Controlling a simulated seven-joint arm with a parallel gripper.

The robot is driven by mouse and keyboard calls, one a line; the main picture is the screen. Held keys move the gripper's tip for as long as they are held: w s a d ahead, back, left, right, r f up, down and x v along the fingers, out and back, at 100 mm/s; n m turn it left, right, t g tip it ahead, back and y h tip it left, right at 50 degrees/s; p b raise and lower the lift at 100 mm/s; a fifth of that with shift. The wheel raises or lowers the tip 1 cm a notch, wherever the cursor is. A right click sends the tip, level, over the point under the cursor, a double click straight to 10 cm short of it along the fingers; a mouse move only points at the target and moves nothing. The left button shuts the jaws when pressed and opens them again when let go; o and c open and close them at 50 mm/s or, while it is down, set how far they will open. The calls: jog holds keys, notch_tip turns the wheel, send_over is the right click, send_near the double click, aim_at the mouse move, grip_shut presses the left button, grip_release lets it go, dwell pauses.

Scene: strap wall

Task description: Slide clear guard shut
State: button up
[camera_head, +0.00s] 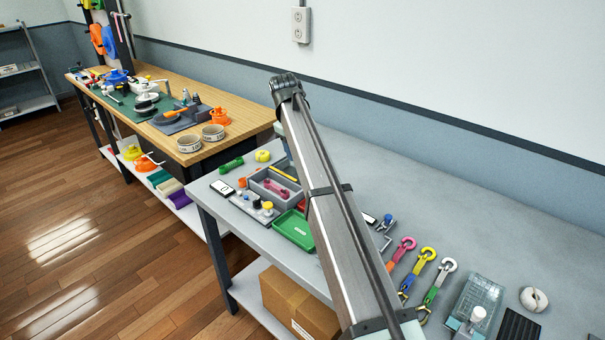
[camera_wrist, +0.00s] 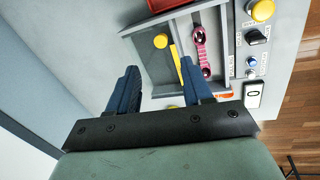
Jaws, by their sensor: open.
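A box with a clear, see-through top (camera_head: 480,296) lies on the grey bench at the lower right of the head view. It is the only clear cover I can make out, and I cannot tell how far its cover is slid. A white-capped post (camera_head: 478,313) stands at its near edge. My gripper (camera_wrist: 159,64) shows two blue fingers spread apart with nothing between them. It is above the edge of a grey tray (camera_wrist: 148,70), far from the clear box. In the head view my arm hides the gripper.
The tray (camera_head: 262,192) holds a pink strap-like piece (camera_wrist: 200,47) and a yellow bar. Several coloured hooks, including a yellow one (camera_head: 421,262), lie left of the clear box. A wall runs behind.

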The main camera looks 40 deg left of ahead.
jog(key=x, duration=1)
jog(key=shift+f, duration=0.3)
grip_shut()
